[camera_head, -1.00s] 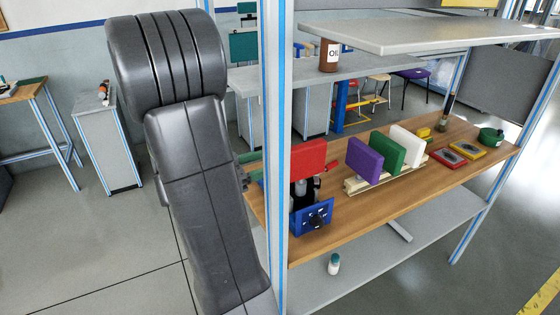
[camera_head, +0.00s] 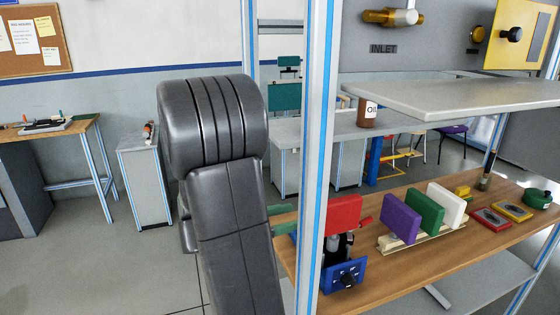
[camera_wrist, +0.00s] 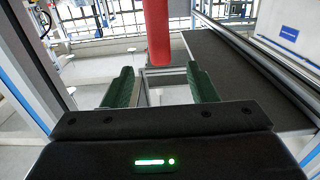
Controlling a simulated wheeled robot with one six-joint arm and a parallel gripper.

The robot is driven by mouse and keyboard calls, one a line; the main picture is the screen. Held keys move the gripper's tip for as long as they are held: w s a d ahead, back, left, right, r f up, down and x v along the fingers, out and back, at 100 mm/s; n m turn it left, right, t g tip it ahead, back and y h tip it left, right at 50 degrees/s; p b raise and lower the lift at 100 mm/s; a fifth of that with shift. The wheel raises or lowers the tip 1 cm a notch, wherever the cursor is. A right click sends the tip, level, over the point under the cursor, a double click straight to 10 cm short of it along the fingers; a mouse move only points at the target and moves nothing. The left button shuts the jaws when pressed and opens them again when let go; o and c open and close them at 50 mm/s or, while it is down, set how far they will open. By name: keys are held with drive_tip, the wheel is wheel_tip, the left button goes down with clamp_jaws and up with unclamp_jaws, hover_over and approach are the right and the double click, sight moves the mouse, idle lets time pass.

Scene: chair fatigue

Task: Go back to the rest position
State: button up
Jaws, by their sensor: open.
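My gripper (camera_wrist: 162,82) is open in the wrist view, with its two green fingers apart and nothing between them. In the head view my dark grey arm stands upright left of the metal post.
The blue-edged post (camera_head: 320,130) stands close right of my arm. The shelf holds a red block (camera_head: 343,212), a blue box (camera_head: 342,276), purple (camera_head: 400,218), green (camera_head: 424,211) and white (camera_head: 446,204) blocks. A grey upper shelf (camera_head: 450,98) overhangs.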

sight(331, 207)
drive_tip(key=p+x, duration=0.2)
drive_tip(key=x, duration=1)
drive_tip(key=shift+r, duration=0.1)
